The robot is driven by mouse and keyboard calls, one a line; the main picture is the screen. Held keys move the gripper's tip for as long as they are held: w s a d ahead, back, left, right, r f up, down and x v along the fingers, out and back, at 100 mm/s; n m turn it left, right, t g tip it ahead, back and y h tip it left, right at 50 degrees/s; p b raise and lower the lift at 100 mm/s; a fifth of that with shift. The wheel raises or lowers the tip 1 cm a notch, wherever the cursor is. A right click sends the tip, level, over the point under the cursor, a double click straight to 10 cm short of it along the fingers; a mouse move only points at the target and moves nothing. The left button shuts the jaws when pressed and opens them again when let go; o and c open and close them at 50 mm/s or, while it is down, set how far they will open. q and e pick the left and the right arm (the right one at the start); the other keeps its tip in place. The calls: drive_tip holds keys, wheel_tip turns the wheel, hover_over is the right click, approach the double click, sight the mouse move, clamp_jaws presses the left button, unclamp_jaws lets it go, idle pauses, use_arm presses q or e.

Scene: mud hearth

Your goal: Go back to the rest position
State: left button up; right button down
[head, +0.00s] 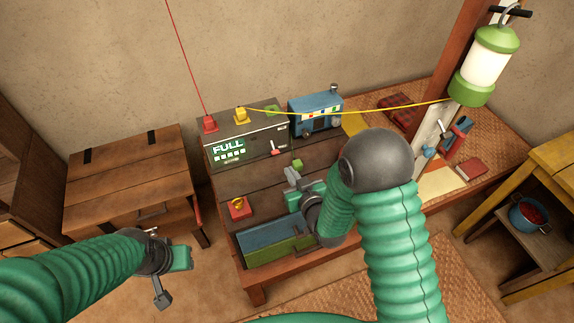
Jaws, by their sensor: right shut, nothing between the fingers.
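My right arm comes in from the lower right and bends at a dark elbow. My left gripper (182,258) is at the lower left, over the floor and in front of the low wooden cabinet. I cannot tell whether its fingers are apart. I see nothing held in it.
A yellow cord runs to a green lantern (487,65). The wooden cabinet (125,175) stands left, a yellow table (552,160) right.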

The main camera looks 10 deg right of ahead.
use_arm(q)
drive_tip(key=shift+s+d+r, duration=0.1)
drive_tip(key=shift+s+d, duration=0.05)
drive_tip(key=shift+s, duration=0.05)
use_arm(e)
drive_tip(key=s+d+g+h, duration=0.1)
drive_tip(key=s+d+g, duration=0.1)
drive_tip(key=s, duration=0.5)
drive_tip(key=s+d+r+m+g+h, duration=0.1)
drive_tip(key=s+d+g, duration=0.2)
drive_tip(key=s+g, duration=0.2)
drive_tip(key=s+d+r+m+g, duration=0.1)
drive_tip(key=s+d+g, duration=0.2)
drive_tip(key=s, duration=0.7)
drive_tip(key=shift+s+d+r+g+h, duration=0.25)
drive_tip(key=shift+s+g+h, duration=0.15)
drive_tip(key=shift+g, duration=0.3)
use_arm(q)
drive_tip(key=shift+s, duration=0.1)
